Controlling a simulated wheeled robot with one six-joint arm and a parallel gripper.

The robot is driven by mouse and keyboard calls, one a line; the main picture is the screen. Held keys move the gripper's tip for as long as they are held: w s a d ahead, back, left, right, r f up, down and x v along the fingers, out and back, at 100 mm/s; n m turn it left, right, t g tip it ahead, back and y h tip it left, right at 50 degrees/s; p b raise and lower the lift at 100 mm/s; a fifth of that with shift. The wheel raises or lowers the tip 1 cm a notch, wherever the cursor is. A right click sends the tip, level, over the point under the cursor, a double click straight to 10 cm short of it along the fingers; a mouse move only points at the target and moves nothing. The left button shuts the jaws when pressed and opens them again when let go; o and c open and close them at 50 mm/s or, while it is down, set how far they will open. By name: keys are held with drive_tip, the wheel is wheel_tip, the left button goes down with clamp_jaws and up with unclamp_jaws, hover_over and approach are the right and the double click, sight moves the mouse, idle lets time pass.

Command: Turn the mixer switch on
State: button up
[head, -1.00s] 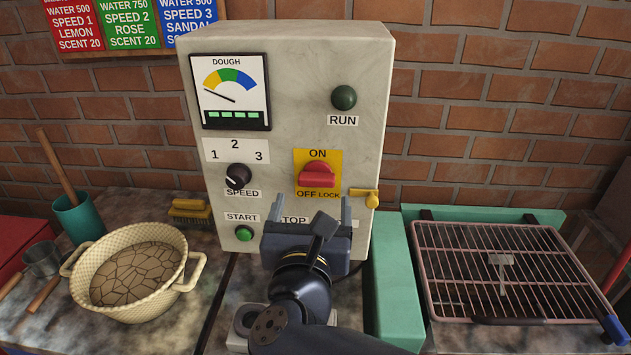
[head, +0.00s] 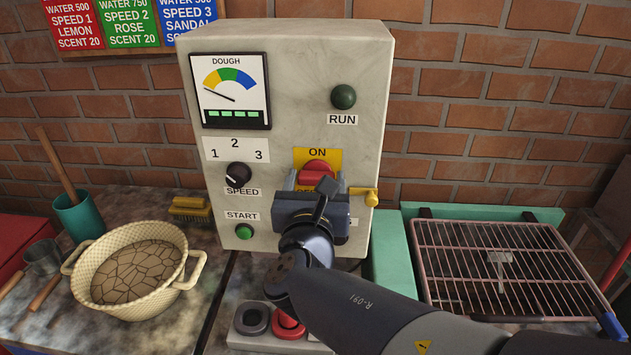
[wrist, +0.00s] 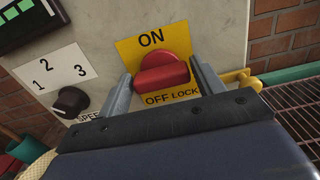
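The mixer switch (head: 318,173) is a red rotary knob on a yellow plate marked ON at the top and OFF LOCK at the bottom, on the pale control box (head: 290,75). In the wrist view the red switch (wrist: 162,75) lies between the two grey fingers of my gripper (wrist: 163,88), with a small gap showing on its left side; contact on the right is unclear. In the head view my gripper (head: 318,182) covers the lower part of the switch and the OFF LOCK label. The green RUN lamp (head: 343,97) looks dark.
A yellow lock piece (head: 365,195) sticks out just right of the switch. The black speed knob (head: 238,175) and green START button (head: 244,232) are to the left.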

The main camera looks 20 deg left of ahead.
drive_tip(key=c, duration=0.6)
drive_tip(key=shift+f+m+b, duration=0.1)
drive_tip(key=shift+m+b, duration=0.2)
drive_tip(key=shift+b, duration=0.25)
drive_tip(key=m+b, duration=0.8)
drive_tip(key=b, duration=0.2)
drive_tip(key=m+b, duration=0.9)
drive_tip(key=b, duration=0.2)
drive_tip(key=shift+w+d+f+b, duration=0.1)
drive_tip(key=shift+d+f+b, duration=0.1)
drive_tip(key=shift+b, duration=0.1)
drive_tip(key=shift+m, duration=0.3)
